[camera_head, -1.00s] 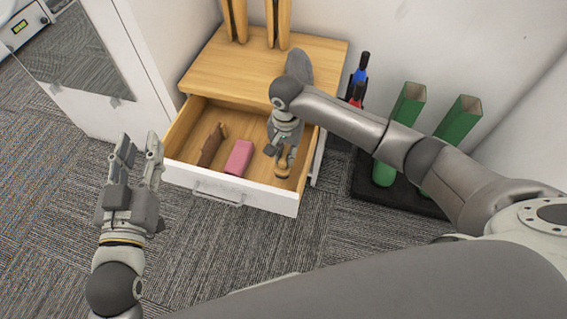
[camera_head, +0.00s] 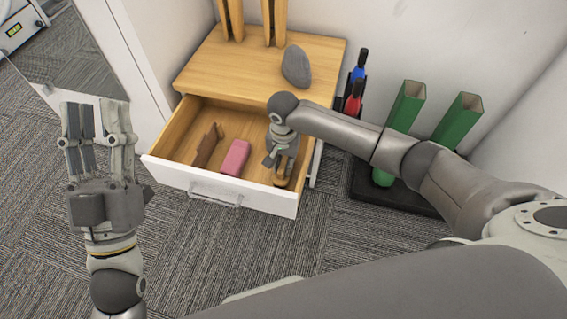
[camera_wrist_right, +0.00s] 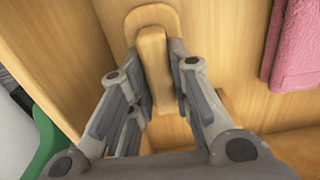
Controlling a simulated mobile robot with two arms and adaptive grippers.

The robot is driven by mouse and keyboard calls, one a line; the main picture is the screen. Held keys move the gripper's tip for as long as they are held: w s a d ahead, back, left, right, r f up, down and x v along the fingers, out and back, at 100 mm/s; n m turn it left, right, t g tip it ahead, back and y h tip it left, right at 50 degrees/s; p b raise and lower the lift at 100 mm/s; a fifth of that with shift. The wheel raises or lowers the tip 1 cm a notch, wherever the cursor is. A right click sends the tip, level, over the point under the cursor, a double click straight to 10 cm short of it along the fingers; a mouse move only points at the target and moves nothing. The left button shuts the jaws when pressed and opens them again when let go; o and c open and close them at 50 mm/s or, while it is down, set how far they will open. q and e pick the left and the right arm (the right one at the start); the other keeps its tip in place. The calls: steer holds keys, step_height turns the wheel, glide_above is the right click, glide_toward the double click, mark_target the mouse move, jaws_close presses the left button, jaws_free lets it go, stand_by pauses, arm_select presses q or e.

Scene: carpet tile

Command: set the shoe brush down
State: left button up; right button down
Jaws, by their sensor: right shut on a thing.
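The shoe brush (camera_wrist_right: 152,55) is a pale wooden piece with a rounded end and a raised grip in the right wrist view. My right gripper (camera_wrist_right: 160,95) is shut on its grip. In the head view the right gripper (camera_head: 277,165) points down into the right part of the open drawer (camera_head: 222,187). Only a small end of the brush (camera_head: 280,181) shows below it there. I cannot tell whether the brush touches the drawer floor. My left gripper (camera_head: 97,125) is open and empty, over the carpet left of the drawer.
A grey rounded object (camera_head: 296,66) rests on the wooden top (camera_head: 245,65). Green square tubes (camera_head: 405,103) stand on a black base at right.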

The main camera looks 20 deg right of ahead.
stand_by(0.3)
steer(key=c, duration=1.3)
jaws_free()
steer(key=shift+f, duration=0.15)
